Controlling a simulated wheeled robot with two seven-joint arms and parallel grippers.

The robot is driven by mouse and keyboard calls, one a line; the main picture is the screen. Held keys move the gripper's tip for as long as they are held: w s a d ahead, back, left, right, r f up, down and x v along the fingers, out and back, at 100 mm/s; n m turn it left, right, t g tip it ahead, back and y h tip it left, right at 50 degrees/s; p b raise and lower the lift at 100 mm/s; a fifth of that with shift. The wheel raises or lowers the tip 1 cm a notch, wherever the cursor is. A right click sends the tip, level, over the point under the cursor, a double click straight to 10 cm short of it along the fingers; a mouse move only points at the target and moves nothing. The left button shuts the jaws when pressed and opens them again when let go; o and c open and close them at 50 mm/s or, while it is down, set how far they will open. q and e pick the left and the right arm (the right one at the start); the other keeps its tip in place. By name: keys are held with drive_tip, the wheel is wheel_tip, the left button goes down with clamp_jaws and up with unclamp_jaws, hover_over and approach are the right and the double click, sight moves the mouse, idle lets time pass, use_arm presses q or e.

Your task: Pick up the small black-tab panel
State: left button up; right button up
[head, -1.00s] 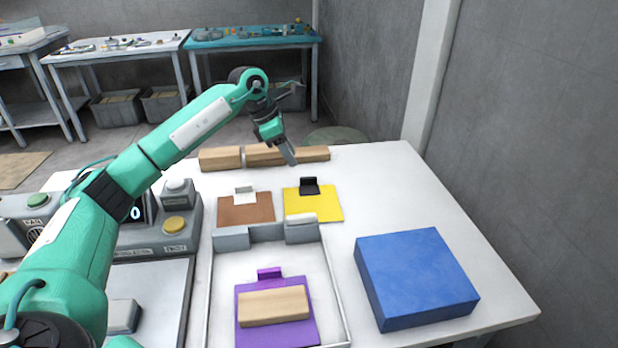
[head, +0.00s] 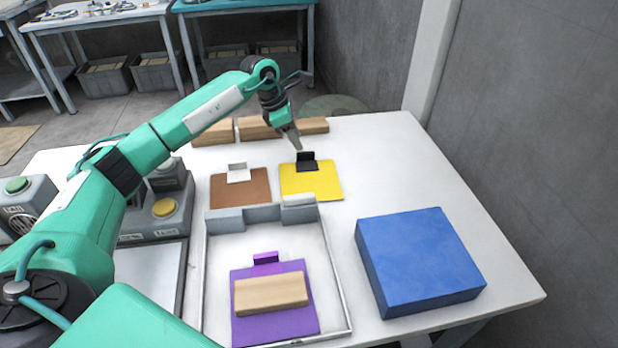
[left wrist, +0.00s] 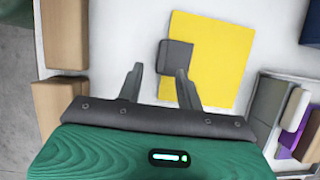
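The small black-tab panel is a yellow square (head: 312,183) with a black tab (head: 306,161) at its back edge, lying on the white table. It also shows in the left wrist view as a yellow square (left wrist: 215,65) with the dark tab (left wrist: 176,56). My left gripper (head: 297,144) is just above and behind the tab in the head view. In the left wrist view its two fingers (left wrist: 160,82) are apart, with nothing between them; the tab lies just beyond the fingertips, nearer the right finger. My right gripper is not in view.
A brown panel with a white tab (head: 240,188) lies left of the yellow one. Wooden blocks (head: 258,128) line the back edge. A grey-walled tray (head: 205,270) holds a purple panel (head: 275,322) with a wooden block. A blue box (head: 415,255) stands at right.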

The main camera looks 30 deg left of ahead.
sight(306, 152)
use_arm(q)
drive_tip(key=x, duration=0.5)
drive_tip(key=shift+d, duration=0.25)
clamp_jaws()
drive_tip(key=shift+r, duration=0.1)
drive_tip(key=shift+r, duration=0.1)
